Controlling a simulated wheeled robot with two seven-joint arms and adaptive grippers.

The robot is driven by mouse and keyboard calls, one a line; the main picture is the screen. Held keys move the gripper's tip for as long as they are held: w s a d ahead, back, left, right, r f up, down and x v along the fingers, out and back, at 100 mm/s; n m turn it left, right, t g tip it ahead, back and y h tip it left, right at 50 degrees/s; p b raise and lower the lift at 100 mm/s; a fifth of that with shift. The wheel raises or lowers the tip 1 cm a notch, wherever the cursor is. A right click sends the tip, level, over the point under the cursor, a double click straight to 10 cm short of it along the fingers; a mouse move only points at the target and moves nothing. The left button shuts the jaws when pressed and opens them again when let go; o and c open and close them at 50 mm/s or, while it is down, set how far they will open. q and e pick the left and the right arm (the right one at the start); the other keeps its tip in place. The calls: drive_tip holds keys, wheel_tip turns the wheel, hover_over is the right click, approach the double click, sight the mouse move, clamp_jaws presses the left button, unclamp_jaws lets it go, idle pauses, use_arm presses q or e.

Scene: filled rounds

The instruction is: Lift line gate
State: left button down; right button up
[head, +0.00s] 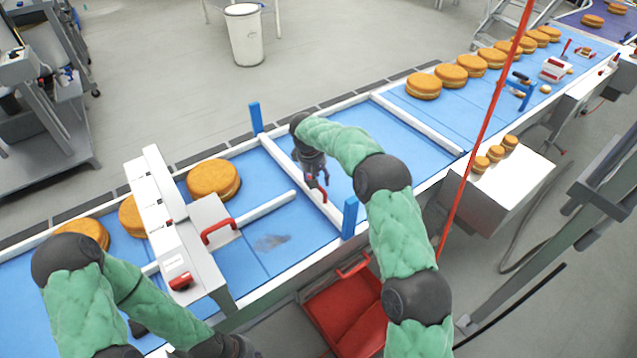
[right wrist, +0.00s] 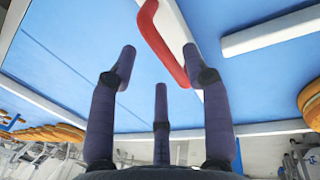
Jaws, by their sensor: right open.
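The line gate (head: 285,160) is a white bar lying across the blue belt between two blue posts (head: 256,118). A red handle (head: 322,193) stands at its middle. My right gripper (head: 314,177) is open and empty, right at the handle in the head view. In the right wrist view, the red handle (right wrist: 163,42) passes between the spread fingertips (right wrist: 160,60), with the white bar beside it. I cannot tell whether the fingers touch it. My left arm bends down to the bottom edge of the head view, and its gripper fingers do not show.
Filled rounds (head: 214,179) wait left of the gate, by a white housing (head: 160,215) with a second red handle (head: 218,231). More rounds (head: 424,86) sit farther along the belt. A red bin (head: 345,305) is below the near edge. A red pole (head: 487,130) rises at right.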

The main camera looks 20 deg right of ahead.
drive_tip(key=shift+d+f, duration=0.2)
drive_tip(key=shift+f, duration=0.8)
clamp_jaws()
wheel_tip(320, 180, up, 11)
drive_tip(key=p, duration=0.6)
drive_tip(key=shift+r, duration=0.2)
drive_tip(key=shift+w, duration=0.1)
unclamp_jaws()
drive_tip(key=shift+f, duration=0.15)
